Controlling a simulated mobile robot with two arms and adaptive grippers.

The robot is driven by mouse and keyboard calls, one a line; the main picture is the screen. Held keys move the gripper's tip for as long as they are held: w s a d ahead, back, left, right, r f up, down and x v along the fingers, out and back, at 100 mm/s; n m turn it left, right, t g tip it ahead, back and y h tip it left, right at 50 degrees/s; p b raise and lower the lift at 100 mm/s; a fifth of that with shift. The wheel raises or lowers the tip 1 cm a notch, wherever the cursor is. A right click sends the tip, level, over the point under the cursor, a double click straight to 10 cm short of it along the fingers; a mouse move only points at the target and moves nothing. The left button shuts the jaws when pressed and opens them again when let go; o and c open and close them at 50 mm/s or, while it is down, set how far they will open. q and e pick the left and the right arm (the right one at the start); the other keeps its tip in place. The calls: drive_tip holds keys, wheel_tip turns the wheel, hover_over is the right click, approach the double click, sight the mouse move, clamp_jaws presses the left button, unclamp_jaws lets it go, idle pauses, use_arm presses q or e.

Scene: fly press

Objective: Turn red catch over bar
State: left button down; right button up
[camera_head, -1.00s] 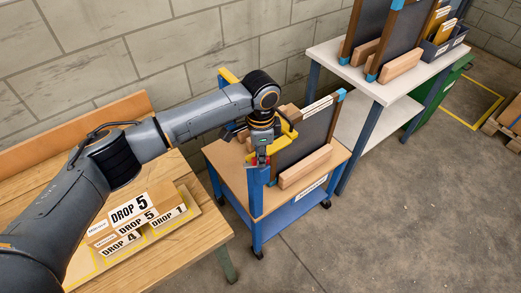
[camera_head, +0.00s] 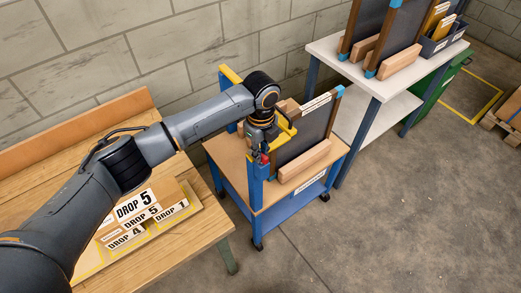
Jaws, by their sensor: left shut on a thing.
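The red catch (camera_head: 265,158) shows as a small red patch at the top of the blue post at the front of the trolley. My left gripper (camera_head: 262,151) points down onto it and is shut on it; the fingers largely hide the catch, so its turn angle is hard to tell. The yellow bar (camera_head: 285,133) runs just behind and to the right of the gripper, beside the dark framed screen (camera_head: 303,128). I cannot tell whether the catch lies over the bar. My right gripper is not in view.
The screen stands in wooden blocks (camera_head: 304,161) on the blue trolley (camera_head: 277,208). A wooden bench (camera_head: 200,236) with DROP-labelled boxes (camera_head: 140,212) is at left. A white table (camera_head: 347,68) with more screens stands behind right.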

use_arm(q)
drive_tip(key=shift+m, duration=1)
drive_tip(key=shift+d, duration=0.1)
drive_tip(key=c, duration=1.3)
unclamp_jaws()
drive_tip(key=shift+r, duration=0.15)
wheel_tip(320, 180, up, 12)
drive_tip(key=shift+f, duration=0.1)
